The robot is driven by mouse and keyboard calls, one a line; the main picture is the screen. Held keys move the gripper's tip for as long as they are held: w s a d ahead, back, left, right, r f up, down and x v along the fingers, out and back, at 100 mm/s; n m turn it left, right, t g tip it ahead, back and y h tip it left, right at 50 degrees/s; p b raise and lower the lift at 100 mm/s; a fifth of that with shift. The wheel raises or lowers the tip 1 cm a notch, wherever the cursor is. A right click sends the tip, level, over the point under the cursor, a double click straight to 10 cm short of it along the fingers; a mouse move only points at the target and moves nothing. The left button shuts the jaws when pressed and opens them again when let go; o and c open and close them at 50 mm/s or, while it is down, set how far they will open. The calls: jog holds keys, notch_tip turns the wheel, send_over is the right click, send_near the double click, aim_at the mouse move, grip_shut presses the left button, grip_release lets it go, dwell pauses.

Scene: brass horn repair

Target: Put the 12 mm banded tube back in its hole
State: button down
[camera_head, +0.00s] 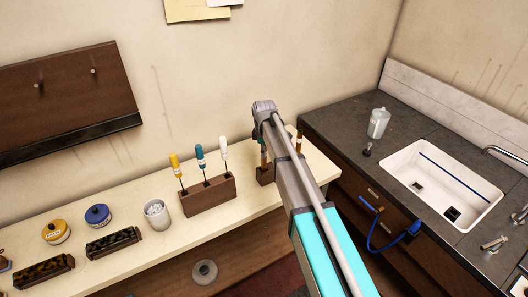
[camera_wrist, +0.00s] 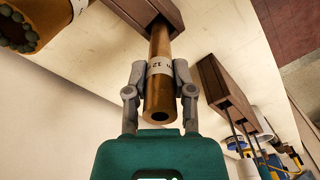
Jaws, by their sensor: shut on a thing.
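The banded tube (camera_wrist: 160,105) is brass-coloured with a white band marked 12, and it stands between the two fingers of my gripper (camera_wrist: 158,82) in the wrist view. The fingers are shut on it at the band. Its open end faces the camera, and its far end meets a dark wooden block (camera_wrist: 152,12). I cannot tell how deep the tube sits in a hole there. In the head view the block (camera_head: 264,177) shows beside my arm, which hides most of it and my gripper's fingers.
A wooden rack (camera_head: 208,196) with yellow, teal and white-handled tools stands left of the block. Another banded brass tube (camera_wrist: 55,25) is near my gripper. A sink (camera_head: 440,185) is right.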

jog(key=shift+c, duration=2)
grip_release()
jog(key=shift+r, duration=0.15)
notch_tip(320, 180, up, 15)
jog(key=p, duration=1.5)
jog(key=shift+d, duration=0.1)
jog(key=s+d+f+m+b, duration=0.7)
jog(key=s+d+m, duration=0.1)
jog(key=s+d, duration=0.4)
jog(key=s+d+f+m+b, duration=0.8)
jog(key=s+d, duration=0.4)
jog(key=s, duration=0.1)
jog(key=shift+s+f+m, duration=0.2)
jog(key=shift+s+m, duration=0.05)
jog(key=shift+m, duration=0.05)
